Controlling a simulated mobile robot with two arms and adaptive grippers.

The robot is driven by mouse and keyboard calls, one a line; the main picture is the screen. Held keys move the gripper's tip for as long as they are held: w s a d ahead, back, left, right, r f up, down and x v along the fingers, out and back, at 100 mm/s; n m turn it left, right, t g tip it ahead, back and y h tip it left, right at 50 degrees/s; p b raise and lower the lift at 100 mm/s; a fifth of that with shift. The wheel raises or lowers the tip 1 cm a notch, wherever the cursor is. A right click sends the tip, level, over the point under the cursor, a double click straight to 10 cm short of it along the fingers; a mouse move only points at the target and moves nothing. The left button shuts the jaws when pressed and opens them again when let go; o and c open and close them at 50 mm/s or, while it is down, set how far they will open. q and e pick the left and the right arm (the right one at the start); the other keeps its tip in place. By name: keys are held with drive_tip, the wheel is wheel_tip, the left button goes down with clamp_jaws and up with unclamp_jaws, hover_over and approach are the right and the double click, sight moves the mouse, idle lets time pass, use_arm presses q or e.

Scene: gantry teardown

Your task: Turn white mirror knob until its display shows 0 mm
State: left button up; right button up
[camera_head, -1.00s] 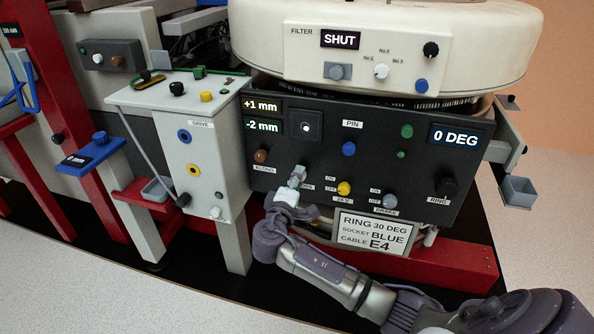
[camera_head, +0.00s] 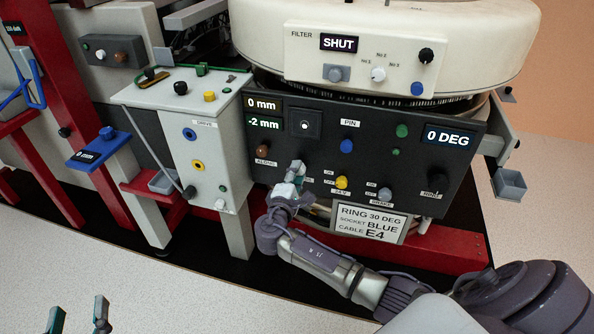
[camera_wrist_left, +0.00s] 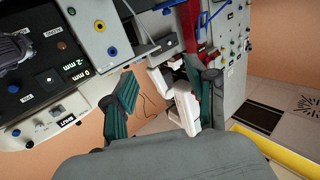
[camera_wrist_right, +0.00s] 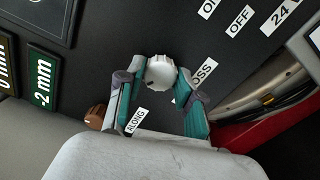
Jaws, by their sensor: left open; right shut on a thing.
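The white knob (camera_wrist_right: 160,72) is on the dark panel, between the fingertips of my right gripper (camera_wrist_right: 161,78), which is shut on it. A label ending in "OSS" is partly covered beside it. In the head view my right gripper (camera_head: 295,173) hides most of the knob. On the panel's upper left, the upper display (camera_head: 262,104) reads 0 mm and the lower, green display (camera_head: 263,123) reads -2 mm. My left gripper (camera_head: 78,312) is open and empty at the bottom left, away from the panel; its spread fingers also show in the left wrist view (camera_wrist_left: 168,98).
A brown knob (camera_head: 262,151) labelled ALONG is left of the white knob. A yellow knob (camera_head: 342,183), a grey brake knob (camera_head: 385,194) and a black ring knob (camera_head: 436,181) are to its right. A grey drive box (camera_head: 232,155) stands left of the panel.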

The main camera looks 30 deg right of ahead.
use_arm(q)
drive_tip(key=shift+a+f+g, duration=0.1)
drive_tip(key=shift+f+g, duration=0.2)
drive_tip(key=shift+f, duration=0.25)
use_arm(e)
drive_tip(key=shift+f, duration=0.1)
drive_tip(key=o, duration=1.2)
drive_tip(key=shift+c, duration=0.2)
drive_tip(key=v, duration=1.2)
